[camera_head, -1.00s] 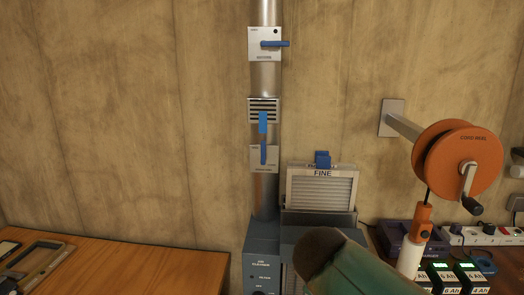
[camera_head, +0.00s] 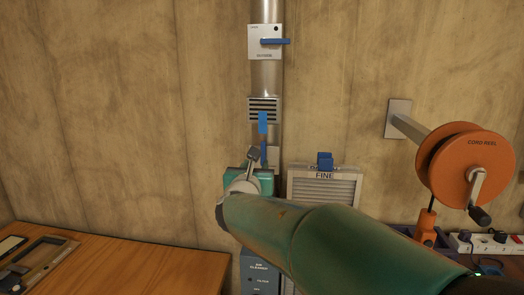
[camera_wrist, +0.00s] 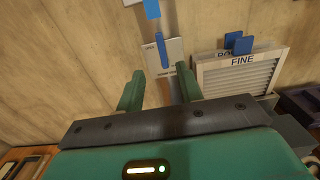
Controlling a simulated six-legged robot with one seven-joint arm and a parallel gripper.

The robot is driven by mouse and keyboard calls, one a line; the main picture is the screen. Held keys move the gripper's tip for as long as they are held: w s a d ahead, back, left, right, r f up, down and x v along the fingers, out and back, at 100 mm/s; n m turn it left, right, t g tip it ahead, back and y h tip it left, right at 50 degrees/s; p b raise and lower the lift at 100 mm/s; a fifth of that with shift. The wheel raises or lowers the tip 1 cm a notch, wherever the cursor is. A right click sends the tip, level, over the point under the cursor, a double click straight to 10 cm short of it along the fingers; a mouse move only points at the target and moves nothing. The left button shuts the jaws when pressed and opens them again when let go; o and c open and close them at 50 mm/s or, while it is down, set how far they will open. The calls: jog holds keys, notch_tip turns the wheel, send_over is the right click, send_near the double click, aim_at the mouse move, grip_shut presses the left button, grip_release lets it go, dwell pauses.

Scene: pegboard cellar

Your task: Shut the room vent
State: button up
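A louvred vent grille (camera_head: 263,104) sits on the metal duct, with a blue tab (camera_head: 263,122) hanging at its lower edge; the tab also shows at the top of the wrist view (camera_wrist: 152,8). Below it is a pale plate (camera_wrist: 176,52) with an upright blue lever (camera_wrist: 162,50); in the head view my gripper hides most of that plate. My gripper (camera_wrist: 161,90) is open, its two green fingers apart with nothing held. The fingers point toward the lever plate from below; I cannot tell whether they touch it.
Higher on the duct is another plate (camera_head: 257,51) with a sideways blue lever (camera_head: 274,41). An orange cord reel (camera_head: 466,165) juts from the wall at right. A wooden bench (camera_head: 120,264) is at left.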

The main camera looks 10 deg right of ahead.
aim_at(263, 148)
jog(key=x, duration=1.3)
jog(key=shift+f, duration=0.15)
jog(key=shift+s, duration=0.1)
jog(key=shift+c, duration=0.5)
grip_shut()
